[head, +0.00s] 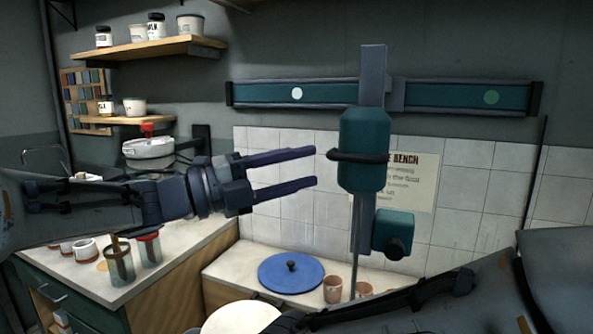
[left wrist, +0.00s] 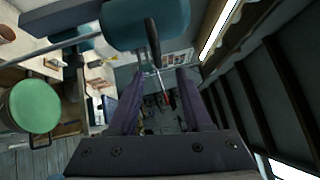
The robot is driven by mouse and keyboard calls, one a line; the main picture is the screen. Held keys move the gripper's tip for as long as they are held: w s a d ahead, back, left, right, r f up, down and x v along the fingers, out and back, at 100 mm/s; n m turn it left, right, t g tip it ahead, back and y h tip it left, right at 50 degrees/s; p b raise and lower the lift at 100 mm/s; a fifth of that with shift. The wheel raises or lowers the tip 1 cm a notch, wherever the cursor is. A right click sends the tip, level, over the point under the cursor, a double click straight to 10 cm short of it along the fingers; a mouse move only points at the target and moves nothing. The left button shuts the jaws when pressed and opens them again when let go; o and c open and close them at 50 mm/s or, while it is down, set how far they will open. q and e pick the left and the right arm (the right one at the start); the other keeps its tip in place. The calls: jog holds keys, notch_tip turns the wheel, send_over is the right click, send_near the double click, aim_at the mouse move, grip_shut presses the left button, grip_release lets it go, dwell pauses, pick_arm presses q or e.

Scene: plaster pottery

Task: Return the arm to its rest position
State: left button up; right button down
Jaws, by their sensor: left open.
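My left gripper (head: 315,165) is raised in front of the back wall, its two long dark fingers apart and nothing between them. It also shows open in the left wrist view (left wrist: 157,80). A teal tool head (head: 364,140) with a black handle (head: 358,157) hangs from a wall rail. The fingertips point at the handle's left end and look apart from it in the head view. In the left wrist view the black handle (left wrist: 153,42) reaches toward the gap between the fingers; I cannot tell its depth. My right gripper is out of view; only my right arm's links show at lower right.
The teal rail (head: 265,94) crosses the wall behind. Below are a blue round lid (head: 291,272), terracotta cups (head: 333,289) and a white round top (head: 243,318). A counter with jars (head: 119,262) stands left, under shelves (head: 150,50). A green round top (left wrist: 35,105) shows in the left wrist view.

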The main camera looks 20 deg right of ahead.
pick_arm(q)
jog(key=w+a+f+n+t+y+p, duration=0.1)
jog(key=w+a+f+n+t+y, duration=0.2)
jog(key=w+n+t, duration=0.6)
jog(key=s+a+f+n+y+p, duration=0.1)
jog(key=s+a+f+n+y, duration=0.2)
jog(key=f+n+y, duration=0.25)
jog(key=s+a+f+n+y+p, duration=0.1)
jog(key=s+a+f+n+y, duration=0.25)
jog(key=f+n, duration=0.35)
jog(key=s+a+f+n+g+y, duration=0.3)
jog(key=s+f, duration=0.4)
jog(key=s, duration=0.4)
jog(key=s+a+f+n+g+y, duration=0.3)
jog(key=s+a+f+g, duration=0.3)
jog(key=s, duration=0.6)
jog(key=shift+s+f+n+g+p, duration=0.2)
jog(key=shift+f+n+g+p, duration=0.25)
jog(key=shift+f+n+g, duration=0.4)
